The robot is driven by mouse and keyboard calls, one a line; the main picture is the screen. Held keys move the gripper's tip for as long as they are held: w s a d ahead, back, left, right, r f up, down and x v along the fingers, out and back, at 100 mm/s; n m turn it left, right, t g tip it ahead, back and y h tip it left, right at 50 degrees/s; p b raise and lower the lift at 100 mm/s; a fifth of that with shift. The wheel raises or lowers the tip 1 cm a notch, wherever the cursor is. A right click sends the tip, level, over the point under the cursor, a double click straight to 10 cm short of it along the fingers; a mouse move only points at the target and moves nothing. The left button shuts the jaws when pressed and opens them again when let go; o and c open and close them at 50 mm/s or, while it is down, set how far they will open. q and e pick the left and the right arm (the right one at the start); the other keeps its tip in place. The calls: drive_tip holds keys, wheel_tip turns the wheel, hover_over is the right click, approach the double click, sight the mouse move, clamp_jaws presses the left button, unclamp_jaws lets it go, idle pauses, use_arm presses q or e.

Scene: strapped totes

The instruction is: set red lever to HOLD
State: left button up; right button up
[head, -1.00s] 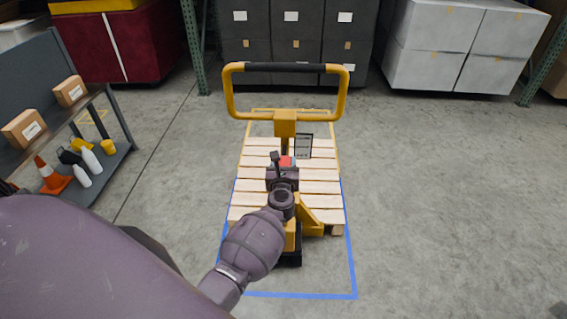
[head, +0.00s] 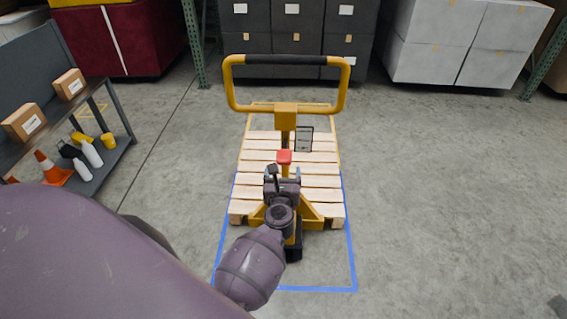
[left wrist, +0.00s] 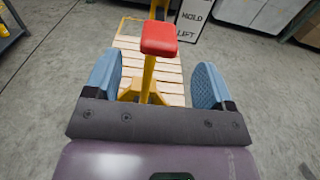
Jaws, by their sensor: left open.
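The red lever (head: 284,157) is a red knob on the yellow pallet jack's column, below the looped handle. In the left wrist view the red lever (left wrist: 159,38) stands on a yellow stem, ahead of and between my open fingers. My left gripper (head: 283,177) is just in front of and below the knob in the head view. In its wrist view the blue-padded fingers (left wrist: 155,88) are apart, with no contact on the knob seen. A label sign (left wrist: 194,18) reads HOLD above LIFT; its top is cut off. The sign (head: 304,139) is right of the column. My right gripper is not seen.
The yellow handle loop (head: 286,60) with a black grip rises above the lever. A wooden pallet (head: 318,180) lies under the jack inside blue floor tape (head: 352,250). A shelf cart (head: 112,160) stands at left. Floor at right is clear.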

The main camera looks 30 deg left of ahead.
use_arm(q)
drive_tip(key=shift+v, duration=1.7)
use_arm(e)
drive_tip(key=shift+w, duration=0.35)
use_arm(q)
drive_tip(key=d+r+m+t+h, duration=0.1)
drive_tip(key=d+m+h, duration=0.35)
drive_tip(key=m, duration=1.05)
drive_tip(key=d+r+m+t+h, duration=0.25)
drive_tip(key=m+h, duration=0.25)
drive_tip(key=m, duration=0.9)
drive_tip(key=s+a+f+m+g, duration=0.1)
drive_tip(key=s+f+m+g, duration=0.2)
drive_tip(key=s+f+m, duration=0.3)
drive_tip(key=s+a+f+m+g, duration=0.1)
drive_tip(key=s+f+m+g, duration=0.2)
drive_tip(key=s, duration=1)
wheel_tip(320, 180, down, 3)
drive_tip(key=m, duration=0.5)
drive_tip(key=shift+s+a+f+g, duration=0.2)
drive_tip(key=shift+s+a+g, duration=0.15)
drive_tip(key=shift+a, duration=0.05)
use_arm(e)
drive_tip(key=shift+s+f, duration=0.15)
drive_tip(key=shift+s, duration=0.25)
